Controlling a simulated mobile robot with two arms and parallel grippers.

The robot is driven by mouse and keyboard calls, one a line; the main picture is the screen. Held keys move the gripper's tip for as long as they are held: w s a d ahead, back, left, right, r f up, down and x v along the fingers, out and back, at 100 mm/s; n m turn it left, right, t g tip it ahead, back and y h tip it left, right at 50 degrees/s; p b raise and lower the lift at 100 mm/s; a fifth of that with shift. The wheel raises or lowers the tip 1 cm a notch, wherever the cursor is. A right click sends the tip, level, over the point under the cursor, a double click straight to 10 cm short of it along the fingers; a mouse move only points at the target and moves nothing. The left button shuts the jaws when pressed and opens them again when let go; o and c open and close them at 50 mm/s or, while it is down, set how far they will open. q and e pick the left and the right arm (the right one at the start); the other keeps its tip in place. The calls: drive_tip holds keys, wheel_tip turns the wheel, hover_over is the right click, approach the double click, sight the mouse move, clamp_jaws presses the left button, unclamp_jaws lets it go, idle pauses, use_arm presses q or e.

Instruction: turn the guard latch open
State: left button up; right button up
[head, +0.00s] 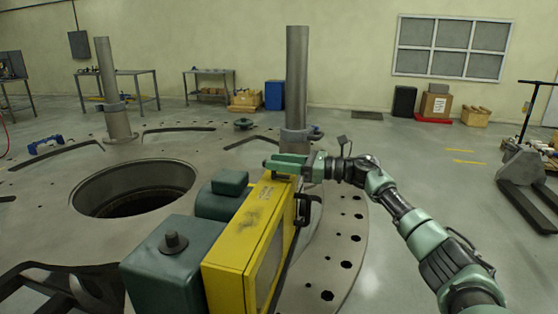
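A yellow guard box (252,232) stands on the round turret plate (342,262), beside dark green blocks. A dark handle-like fitting (304,210) sticks out of its right side; I cannot tell whether this is the guard latch. My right gripper (280,165) reaches in from the right, its green fingers at the top far end of the yellow box. The fingers hide what lies directly beneath them, and I cannot tell whether they touch the box or hold anything. My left gripper is not in view.
A grey post (297,80) rises just behind my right gripper, and another post (112,90) stands further left. A large round hole (135,190) opens in the plate at left. A pallet jack (525,175) stands at far right. The floor between is clear.

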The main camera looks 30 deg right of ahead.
clamp_jaws()
